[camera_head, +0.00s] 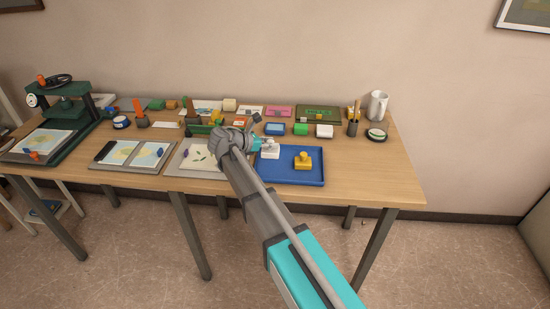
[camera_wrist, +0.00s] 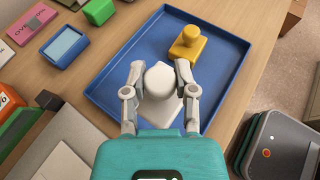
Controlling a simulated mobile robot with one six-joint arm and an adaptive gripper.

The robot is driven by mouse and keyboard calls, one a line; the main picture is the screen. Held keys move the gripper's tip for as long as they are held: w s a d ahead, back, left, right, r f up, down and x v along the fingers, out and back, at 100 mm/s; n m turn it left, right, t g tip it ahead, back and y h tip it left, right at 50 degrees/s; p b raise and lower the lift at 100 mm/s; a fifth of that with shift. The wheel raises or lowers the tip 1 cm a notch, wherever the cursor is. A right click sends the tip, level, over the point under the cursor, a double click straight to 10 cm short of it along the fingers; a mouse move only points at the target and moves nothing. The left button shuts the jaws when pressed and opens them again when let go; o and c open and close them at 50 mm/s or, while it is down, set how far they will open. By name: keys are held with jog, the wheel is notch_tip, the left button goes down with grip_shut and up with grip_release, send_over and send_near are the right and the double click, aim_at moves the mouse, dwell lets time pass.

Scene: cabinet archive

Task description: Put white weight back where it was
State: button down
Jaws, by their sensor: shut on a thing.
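The white weight (camera_wrist: 160,82) is a pale block with a knob on top. My gripper (camera_wrist: 156,78) is shut on its knob, one finger on each side. The weight is over the blue tray (camera_wrist: 107,57), at the tray's left part in the head view; whether its base touches the tray floor I cannot tell. In the head view the weight (camera_head: 270,151) shows just right of my gripper (camera_head: 256,143). A yellow weight (camera_wrist: 187,45) of similar shape stands in the same tray, to the right in the head view (camera_head: 303,160).
Left of the tray lies a board with a leaf sheet (camera_head: 197,160). The table's right front is clear.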

jog(key=shift+w+f+b, duration=0.85)
jog(key=shift+w+f, duration=0.15)
jog(key=shift+f, duration=0.2)
jog(key=shift+w+f, duration=0.1)
jog(key=shift+w+f+b, duration=0.35)
jog(key=shift+f+b, duration=0.15)
jog(key=shift+b, duration=0.15)
jog(key=shift+f+b, duration=1.35)
jog(key=shift+f, duration=0.05)
jog(key=shift+f, duration=0.1)
jog(key=shift+c, duration=2)
grip_release()
